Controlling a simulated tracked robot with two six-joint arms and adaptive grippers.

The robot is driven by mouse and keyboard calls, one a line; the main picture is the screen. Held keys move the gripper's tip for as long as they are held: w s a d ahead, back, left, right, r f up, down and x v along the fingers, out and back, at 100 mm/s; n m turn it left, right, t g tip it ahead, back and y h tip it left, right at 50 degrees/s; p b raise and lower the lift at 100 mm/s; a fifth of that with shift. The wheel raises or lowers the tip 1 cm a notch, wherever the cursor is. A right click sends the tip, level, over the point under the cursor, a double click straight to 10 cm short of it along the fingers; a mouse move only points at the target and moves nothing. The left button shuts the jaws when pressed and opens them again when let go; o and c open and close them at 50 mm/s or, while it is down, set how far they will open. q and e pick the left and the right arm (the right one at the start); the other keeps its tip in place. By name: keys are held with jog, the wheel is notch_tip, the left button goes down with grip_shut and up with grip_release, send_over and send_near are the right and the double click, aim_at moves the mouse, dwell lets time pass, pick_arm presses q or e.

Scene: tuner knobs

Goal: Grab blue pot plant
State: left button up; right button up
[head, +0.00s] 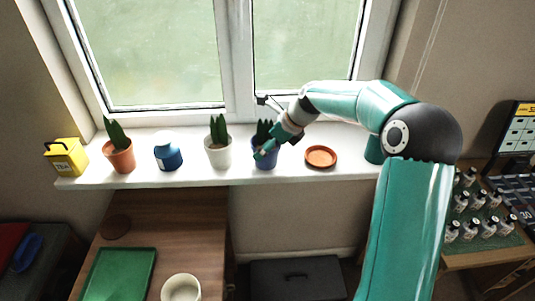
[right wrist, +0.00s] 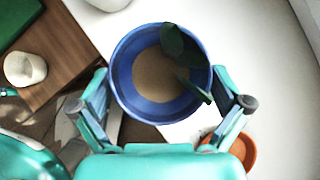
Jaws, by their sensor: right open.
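The blue pot plant (head: 265,153) stands upright on the white windowsill in the head view, partly hidden by my right gripper (head: 277,143). In the right wrist view the blue pot (right wrist: 125,72) shows from above, with brown soil and dark green leaves. My right gripper (right wrist: 168,105) is open, with one finger on each side of the pot. Gaps show near the fingertips, and I cannot tell whether either finger touches it. My left gripper is not in view.
On the windowsill (head: 190,180), a white pot plant (head: 218,157) stands left of the blue one and an empty terracotta saucer (head: 320,157) right. A window is behind.

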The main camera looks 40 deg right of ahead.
jog(key=shift+w+a+f, duration=0.1)
jog(key=shift+w+f, duration=0.25)
jog(key=shift+f, duration=0.25)
jog(key=shift+r, duration=0.1)
jog(key=c, duration=1.4)
jog(key=shift+o, duration=0.2)
notch_tip(320, 180, up, 20)
jog(key=p, duration=0.3)
jog(key=shift+p, duration=0.3)
